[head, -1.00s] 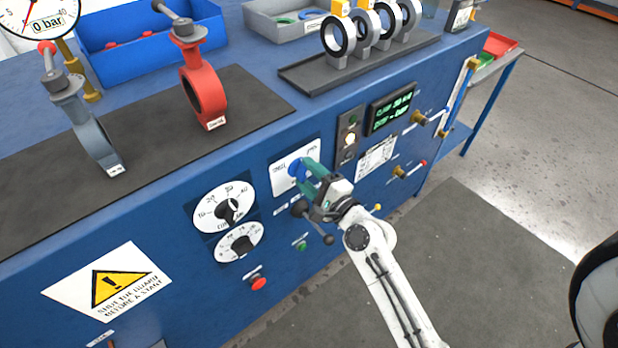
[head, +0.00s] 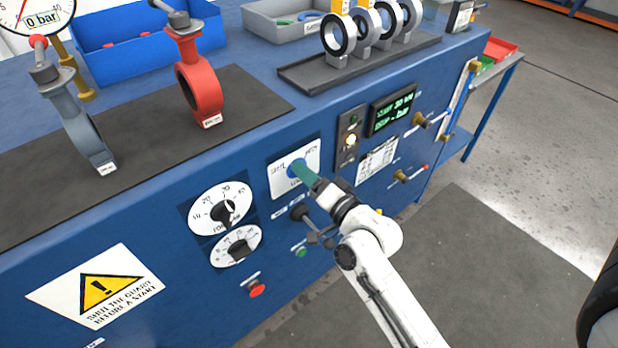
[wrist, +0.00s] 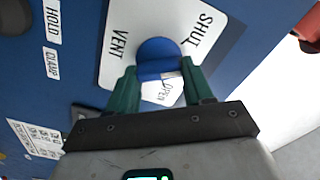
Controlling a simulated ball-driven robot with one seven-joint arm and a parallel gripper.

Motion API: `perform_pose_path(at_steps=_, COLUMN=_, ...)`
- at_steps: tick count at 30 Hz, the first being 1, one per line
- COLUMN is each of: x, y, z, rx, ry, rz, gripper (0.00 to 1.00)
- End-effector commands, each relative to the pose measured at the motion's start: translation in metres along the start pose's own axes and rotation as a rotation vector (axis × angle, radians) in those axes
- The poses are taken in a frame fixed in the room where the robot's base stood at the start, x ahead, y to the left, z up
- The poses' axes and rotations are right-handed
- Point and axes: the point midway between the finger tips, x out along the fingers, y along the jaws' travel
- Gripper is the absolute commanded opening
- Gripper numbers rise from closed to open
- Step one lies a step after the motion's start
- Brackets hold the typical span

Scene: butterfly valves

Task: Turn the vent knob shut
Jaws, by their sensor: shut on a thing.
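The blue vent knob (wrist: 158,58) sits on a white plate (wrist: 108,60) marked SHUT, VENT and OPEN in the wrist view. My gripper (wrist: 160,85) has its two green fingers on either side of the knob, shut on it. In the head view the knob (head: 296,168) is partly hidden behind my gripper (head: 304,174), on its white plate (head: 278,182) on the blue panel front. The knob's exact pointing direction is hard to tell.
A black lever (head: 300,213) sticks out just below my gripper. Two dials (head: 220,207) and a red button (head: 257,291) are to the left.

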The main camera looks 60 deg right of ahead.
Motion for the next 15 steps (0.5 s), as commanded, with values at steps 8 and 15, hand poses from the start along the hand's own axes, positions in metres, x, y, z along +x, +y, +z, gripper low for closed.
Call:
perform_pose_path(at_steps=8, x=0.0015, y=-0.0022, z=0.0028, rx=-0.237, ry=-0.003, rz=-0.006, gripper=0.21)
perform_pose_path(at_steps=15, x=0.0014, y=-0.0032, z=0.0024, rx=-0.386, ry=-0.002, rz=-0.006, gripper=0.21)
